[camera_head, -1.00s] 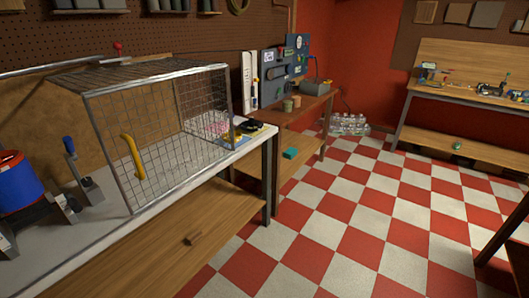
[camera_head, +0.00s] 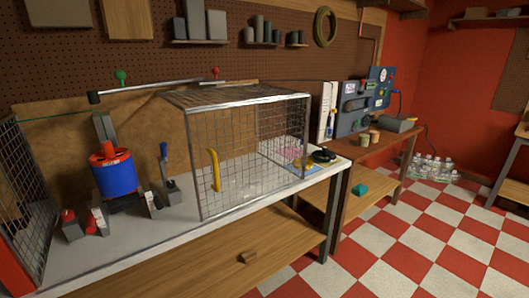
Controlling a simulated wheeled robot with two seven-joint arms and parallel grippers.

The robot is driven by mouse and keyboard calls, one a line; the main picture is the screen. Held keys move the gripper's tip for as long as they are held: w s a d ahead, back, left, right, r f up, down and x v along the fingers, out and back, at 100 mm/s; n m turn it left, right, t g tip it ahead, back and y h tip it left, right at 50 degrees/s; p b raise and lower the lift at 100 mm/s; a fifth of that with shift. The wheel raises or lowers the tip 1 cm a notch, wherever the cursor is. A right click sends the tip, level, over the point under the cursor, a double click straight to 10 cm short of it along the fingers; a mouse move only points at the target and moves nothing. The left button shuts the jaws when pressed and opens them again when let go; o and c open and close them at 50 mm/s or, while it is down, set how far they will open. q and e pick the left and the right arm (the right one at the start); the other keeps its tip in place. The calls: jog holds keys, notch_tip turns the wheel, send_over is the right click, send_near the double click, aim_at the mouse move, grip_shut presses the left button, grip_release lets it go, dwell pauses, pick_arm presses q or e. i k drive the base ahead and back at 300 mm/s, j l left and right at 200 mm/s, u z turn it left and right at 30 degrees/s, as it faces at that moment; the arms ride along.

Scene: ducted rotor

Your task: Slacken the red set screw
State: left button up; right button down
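A blue cylinder with an orange-red top (camera_head: 116,178) stands upright on the workbench at the left, perhaps the ducted rotor. No part of it can be made out clearly as the red set screw. A small red knob (camera_head: 215,73) sits on the rail above the wire cage, and a red-topped block (camera_head: 69,222) stands on the bench in front of the cylinder. I cannot tell whether either is the screw. Neither of my grippers is in view.
A wire mesh cage (camera_head: 240,150) with a yellow handle (camera_head: 214,170) stands right of the cylinder. A mesh panel (camera_head: 22,205) stands at the left edge. A blue-handled clamp (camera_head: 167,172) stands between cylinder and cage. The checkered floor (camera_head: 400,245) is open at the right.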

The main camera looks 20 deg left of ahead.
aim_at(67, 215)
jog(key=u, duration=1.75)
